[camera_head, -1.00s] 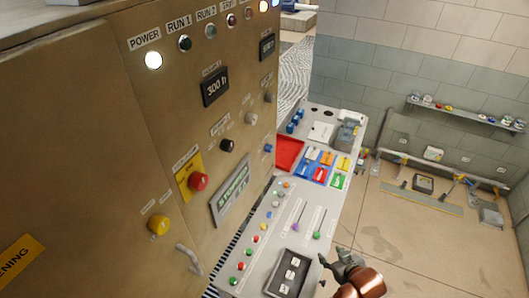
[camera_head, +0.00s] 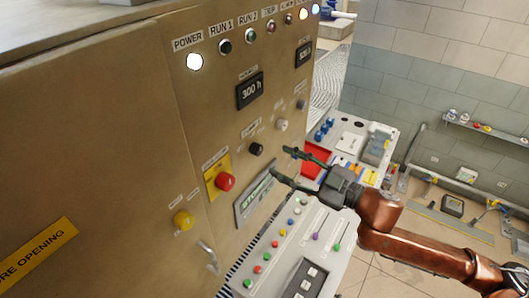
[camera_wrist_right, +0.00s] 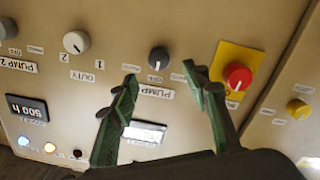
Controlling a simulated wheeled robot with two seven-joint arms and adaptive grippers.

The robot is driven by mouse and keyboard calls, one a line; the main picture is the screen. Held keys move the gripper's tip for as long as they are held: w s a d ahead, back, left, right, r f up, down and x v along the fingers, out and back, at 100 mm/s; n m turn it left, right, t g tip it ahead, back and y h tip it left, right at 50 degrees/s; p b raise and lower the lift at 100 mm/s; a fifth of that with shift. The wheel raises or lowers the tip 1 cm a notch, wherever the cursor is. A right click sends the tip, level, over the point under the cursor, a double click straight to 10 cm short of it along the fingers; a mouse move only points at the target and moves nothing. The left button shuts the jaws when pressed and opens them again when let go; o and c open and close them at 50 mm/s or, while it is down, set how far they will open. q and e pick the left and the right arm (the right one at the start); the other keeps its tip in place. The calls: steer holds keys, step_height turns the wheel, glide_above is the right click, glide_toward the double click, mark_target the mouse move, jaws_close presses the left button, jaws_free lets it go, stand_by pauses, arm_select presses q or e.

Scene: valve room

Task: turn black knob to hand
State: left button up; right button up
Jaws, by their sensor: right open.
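The black knob (camera_head: 256,149) is on the tan cabinet door, under a white label. It also shows in the right wrist view (camera_wrist_right: 159,58), where a label beside it reads PUMP. My right gripper (camera_head: 284,162) is open and empty. In the head view it is just right of the knob, apart from it. In the right wrist view my right gripper (camera_wrist_right: 160,76) has its two green fingers spread, with the knob between and just beyond the tips. My left gripper is not in view.
A red emergency button (camera_head: 225,181) on a yellow plate sits near the black knob, to its lower left. A grey knob (camera_head: 282,125) is to its upper right. Below, a sloping console (camera_head: 328,258) carries buttons and levers, with a red tray (camera_head: 316,160) behind.

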mark_target(260, 152)
steer(key=p+x, duration=0.2)
steer(key=x, duration=0.5)
steer(key=shift+w+a, duration=0.1)
steer(key=shift+w, duration=0.05)
steer(key=shift+f, duration=0.1)
steer(key=shift+c, duration=0.7)
steer(key=c, duration=1)
steer(key=shift+n, duration=0.4)
steer(key=n, duration=0.3)
steer(key=shift+f+n, duration=0.1)
steer(key=shift+n, duration=2.5)
